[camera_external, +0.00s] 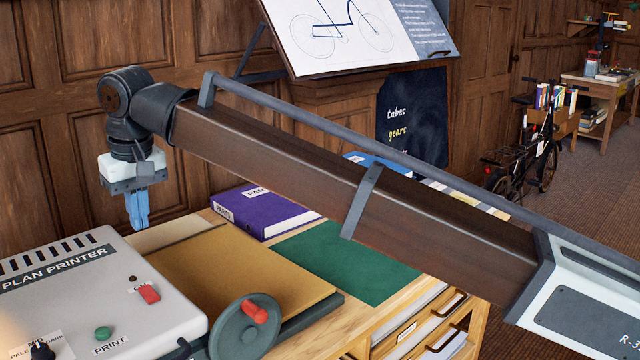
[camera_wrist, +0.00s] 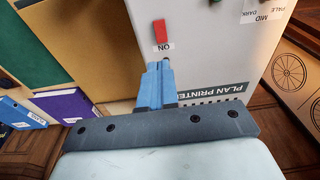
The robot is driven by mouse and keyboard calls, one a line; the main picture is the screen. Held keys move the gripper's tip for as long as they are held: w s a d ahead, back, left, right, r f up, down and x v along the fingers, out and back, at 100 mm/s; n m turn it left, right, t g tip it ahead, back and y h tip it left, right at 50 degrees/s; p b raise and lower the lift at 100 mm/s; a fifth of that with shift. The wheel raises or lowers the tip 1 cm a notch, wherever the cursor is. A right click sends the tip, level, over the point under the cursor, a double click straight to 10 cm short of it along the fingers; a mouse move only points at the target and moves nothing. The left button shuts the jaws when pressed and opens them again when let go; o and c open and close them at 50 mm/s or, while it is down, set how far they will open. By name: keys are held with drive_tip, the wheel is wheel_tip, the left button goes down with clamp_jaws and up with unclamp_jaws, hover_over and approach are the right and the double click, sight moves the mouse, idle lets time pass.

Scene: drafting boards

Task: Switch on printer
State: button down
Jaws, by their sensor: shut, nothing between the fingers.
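The plan printer (camera_external: 165,318) is a pale grey box at the lower left of the external view, and its top also shows in the wrist view (camera_wrist: 215,60). Its small red switch (camera_external: 149,293) has an ON label beside it; in the wrist view the switch (camera_wrist: 160,30) is just beyond my fingertips. A small dark round spot (camera_external: 133,278) sits near the label. My gripper (camera_external: 138,224) has blue fingers, shut and empty, pointing down above the printer's far side. In the wrist view the fingertips (camera_wrist: 158,64) appear apart from the switch. Whether the switch is on cannot be told.
A green PRINT button (camera_external: 103,333) and a dark dial (camera_external: 42,350) share the printer's top. A crank wheel (camera_external: 245,330) with a red handle stands at its right. A brown board, green mat (camera_external: 345,262) and purple book (camera_external: 265,212) lie on the desk beyond.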

drive_tip(key=shift+w+a+r, duration=0.15)
drive_tip(key=shift+w+a, duration=0.2)
drive_tip(key=shift+a, duration=0.1)
approach(146, 288)
drive_tip(key=f, duration=0.6)
drive_tip(key=shift+w+a+f, duration=0.3)
drive_tip(key=shift+a+f, duration=0.1)
drive_tip(key=shift+w+f, duration=0.1)
drive_tip(key=shift+f, duration=0.2)
drive_tip(key=shift+f, duration=0.1)
